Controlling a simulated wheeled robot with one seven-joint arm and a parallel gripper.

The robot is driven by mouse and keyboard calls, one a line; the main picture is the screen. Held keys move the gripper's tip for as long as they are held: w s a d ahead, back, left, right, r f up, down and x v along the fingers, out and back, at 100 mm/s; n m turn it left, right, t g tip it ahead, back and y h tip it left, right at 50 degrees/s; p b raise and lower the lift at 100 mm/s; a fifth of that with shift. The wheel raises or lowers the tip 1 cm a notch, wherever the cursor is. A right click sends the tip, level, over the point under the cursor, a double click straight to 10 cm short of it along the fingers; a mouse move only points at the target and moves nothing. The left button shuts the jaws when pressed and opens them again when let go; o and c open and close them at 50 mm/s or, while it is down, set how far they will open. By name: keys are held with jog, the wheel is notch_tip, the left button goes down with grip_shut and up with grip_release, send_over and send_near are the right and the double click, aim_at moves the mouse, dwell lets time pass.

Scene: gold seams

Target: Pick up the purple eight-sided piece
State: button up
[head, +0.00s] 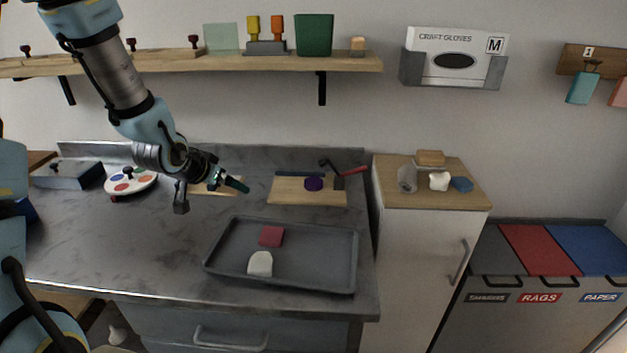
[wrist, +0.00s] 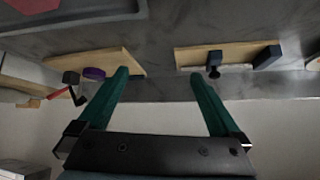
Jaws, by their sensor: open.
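The purple eight-sided piece (head: 314,183) lies on a wooden board (head: 283,192) at the back of the grey worktop. It also shows in the wrist view (wrist: 94,73), at the edge of that board and left of my fingers. My gripper (head: 213,197) hangs over the worktop to the left of that board, apart from the piece. In the wrist view my gripper (wrist: 162,80) has its two green fingers spread wide, with nothing held between them.
A grey tray (head: 318,281) with a red block (head: 271,236) and a whitish piece (head: 260,264) lies in front of the board. A wall shelf (head: 180,65) hangs above. A round palette (head: 131,182) lies at left.

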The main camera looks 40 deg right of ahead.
aim_at(313, 181)
jog(key=s+d+m+h, duration=0.1)
jog(key=d, duration=0.3)
jog(key=s+d+m+g+h, duration=0.1)
jog(key=s+d+h, duration=0.1)
jog(key=d, duration=0.2)
jog(key=s+d+m+h, duration=0.1)
jog(key=s+d, duration=0.1)
jog(key=d, duration=0.3)
jog(key=shift+s+g+h+p, duration=0.25)
jog(key=shift+g+h+p, duration=0.05)
jog(key=shift+g+p, duration=0.1)
jog(key=p+x, duration=0.1)
jog(key=x, duration=0.3)
jog(key=shift+d+f, duration=0.1)
jog(key=shift+d, duration=0.25)
jog(key=shift+s+f+p+x, duration=0.15)
jog(key=shift+p+x, duration=0.5)
jog(key=shift+x, duration=0.85)
jog(key=shift+s+f+p+x, duration=0.15)
jog(key=shift+p+x, duration=0.45)
jog(key=shift+x, duration=0.9)
jog(key=shift+a, duration=0.1)
jog(key=shift+c, duration=0.4)
jog(key=c, duration=1.4)
